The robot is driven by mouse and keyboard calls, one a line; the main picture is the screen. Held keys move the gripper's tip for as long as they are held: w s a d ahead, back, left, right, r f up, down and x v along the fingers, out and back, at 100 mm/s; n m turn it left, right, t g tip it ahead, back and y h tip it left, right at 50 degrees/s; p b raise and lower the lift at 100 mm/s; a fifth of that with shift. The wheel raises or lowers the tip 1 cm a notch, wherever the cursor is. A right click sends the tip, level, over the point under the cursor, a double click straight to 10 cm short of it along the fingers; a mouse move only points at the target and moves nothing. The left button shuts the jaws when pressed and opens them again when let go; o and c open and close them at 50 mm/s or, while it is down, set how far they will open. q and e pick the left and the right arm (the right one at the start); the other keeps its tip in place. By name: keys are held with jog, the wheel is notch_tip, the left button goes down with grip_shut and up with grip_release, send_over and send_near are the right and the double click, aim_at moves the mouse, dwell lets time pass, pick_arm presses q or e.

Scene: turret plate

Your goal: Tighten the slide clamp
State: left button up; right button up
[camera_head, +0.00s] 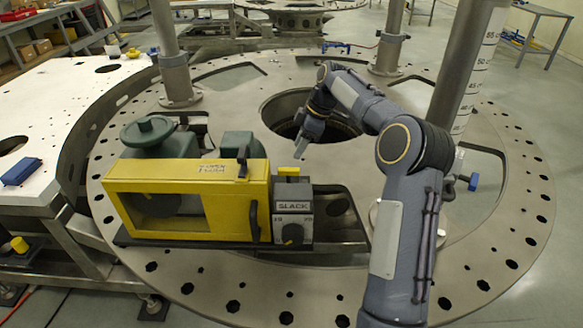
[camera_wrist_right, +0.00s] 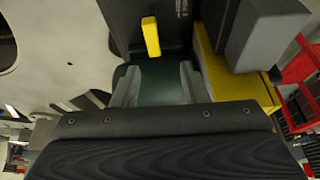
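A yellow-housed machine (camera_head: 180,170) with a green handwheel (camera_head: 148,132) stands on the turret plate. I cannot tell for sure which part is the slide clamp. A black lever (camera_head: 243,160) stands up at the housing's right end. In the right wrist view, a short yellow lever (camera_wrist_right: 151,37) sits on a dark surface ahead of the fingers. My right gripper (camera_head: 301,148) hangs just behind and right of the machine, pointing down. Its two grey fingers (camera_wrist_right: 159,78) are apart with nothing visible between them. My left gripper is not in view.
A grey box marked SLACK (camera_head: 291,205) with a dark knob joins the housing's right end. Steel posts (camera_head: 173,60) rise from the plate. A blue-handled fitting (camera_head: 473,181) is at the right post. A white table (camera_head: 60,105) stands left.

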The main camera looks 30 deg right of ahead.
aim_at(289, 169)
jog(key=x, duration=0.6)
jog(key=d+p+x, duration=0.1)
jog(key=x, duration=0.2)
jog(key=shift+w+d, duration=0.1)
jog(key=shift+w, duration=0.2)
grip_shut()
